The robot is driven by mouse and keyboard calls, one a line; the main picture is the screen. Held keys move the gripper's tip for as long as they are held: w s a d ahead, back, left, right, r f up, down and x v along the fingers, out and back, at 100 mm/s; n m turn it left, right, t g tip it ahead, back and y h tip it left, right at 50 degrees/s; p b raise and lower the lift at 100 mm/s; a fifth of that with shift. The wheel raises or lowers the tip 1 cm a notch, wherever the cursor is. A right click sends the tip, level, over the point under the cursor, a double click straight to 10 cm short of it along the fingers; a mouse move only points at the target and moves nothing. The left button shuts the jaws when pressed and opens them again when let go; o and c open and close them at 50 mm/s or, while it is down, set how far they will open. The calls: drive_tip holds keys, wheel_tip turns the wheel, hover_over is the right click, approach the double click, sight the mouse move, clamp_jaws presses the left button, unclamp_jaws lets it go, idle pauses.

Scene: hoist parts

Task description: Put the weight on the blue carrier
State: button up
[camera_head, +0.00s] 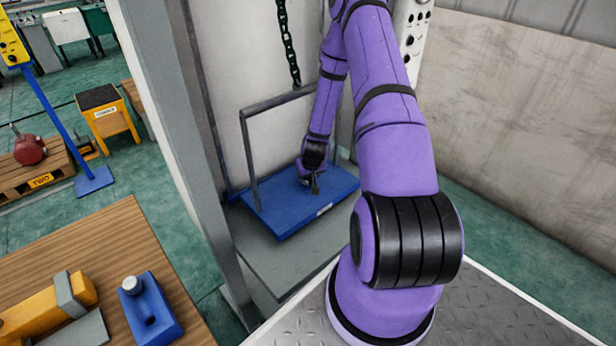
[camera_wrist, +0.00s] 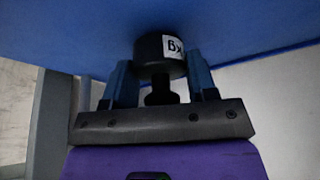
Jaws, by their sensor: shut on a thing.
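The blue carrier (camera_head: 272,216) is a flat tray hung from a grey frame and a dark chain, inside a tall grey bay. My gripper (camera_head: 314,186) reaches down over the middle of it. In the wrist view my gripper (camera_wrist: 160,80) is shut on the weight (camera_wrist: 152,53), a short black cylinder with a narrow knob and a white "kg" label. The fingers flank the knob. The carrier's blue surface also fills the top of the wrist view (camera_wrist: 60,25), close behind the weight. I cannot tell if the weight touches it. The gripper mostly hides the weight in the head view.
A grey post (camera_head: 190,150) stands left of the carrier, and a pale wall lies to the right. A wooden table (camera_head: 110,240) at lower left holds a blue block (camera_head: 160,310) and yellow parts (camera_head: 45,310). The carrier's front left area is clear.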

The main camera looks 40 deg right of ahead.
drive_tip(key=shift+f, duration=0.4)
drive_tip(key=shift+f, duration=0.1)
drive_tip(key=o, duration=1.3)
drive_tip(key=shift+c, duration=0.2)
drive_tip(key=v, duration=1.2)
